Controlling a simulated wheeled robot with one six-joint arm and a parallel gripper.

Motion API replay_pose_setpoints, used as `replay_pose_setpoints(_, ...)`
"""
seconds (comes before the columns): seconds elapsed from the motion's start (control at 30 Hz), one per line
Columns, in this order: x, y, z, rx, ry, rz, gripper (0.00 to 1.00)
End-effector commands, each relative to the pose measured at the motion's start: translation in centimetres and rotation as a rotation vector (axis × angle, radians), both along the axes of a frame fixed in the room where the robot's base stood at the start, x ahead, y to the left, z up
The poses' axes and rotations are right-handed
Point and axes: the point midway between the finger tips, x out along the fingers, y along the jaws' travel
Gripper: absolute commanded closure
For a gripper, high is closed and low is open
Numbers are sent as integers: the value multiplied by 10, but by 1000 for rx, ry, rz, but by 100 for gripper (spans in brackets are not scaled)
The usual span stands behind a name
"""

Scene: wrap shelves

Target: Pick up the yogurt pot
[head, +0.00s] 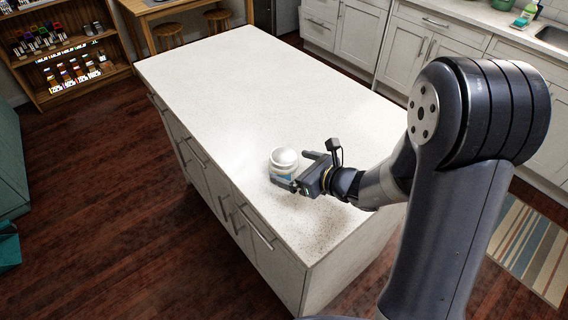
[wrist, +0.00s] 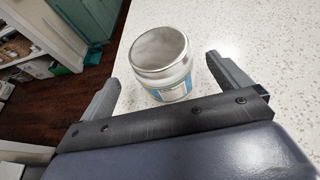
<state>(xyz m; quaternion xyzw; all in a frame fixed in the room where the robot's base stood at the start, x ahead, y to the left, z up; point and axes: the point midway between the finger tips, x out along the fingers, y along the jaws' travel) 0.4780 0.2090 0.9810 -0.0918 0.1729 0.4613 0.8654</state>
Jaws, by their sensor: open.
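The yogurt pot (head: 284,160) is a small white tub with a blue and yellow label, standing upright on the white island counter near its left edge. In the wrist view the pot (wrist: 163,66) sits just ahead of and between my two fingers, with a grey-white round top. My gripper (head: 296,172) is open and right beside the pot in the head view. In the wrist view my gripper (wrist: 160,85) has one finger on each side of the pot, with a gap visible on both sides. The pot's far side is hidden.
The island counter (head: 215,85) is otherwise bare, with free room beyond the pot. Its left edge lies close to the pot, above the dark wood floor (head: 110,200). A wooden shelf (head: 70,60) with several small goods stands at the upper left, and stools (head: 168,35) stand behind.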

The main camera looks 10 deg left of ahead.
Motion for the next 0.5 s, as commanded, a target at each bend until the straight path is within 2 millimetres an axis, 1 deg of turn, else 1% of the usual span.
replay_pose_setpoints(0.17, 1, 2, -1, 0, 2, 1, 3)
replay_pose_setpoints(0.5, 23, 27, -16, 0, 1, 2, 3)
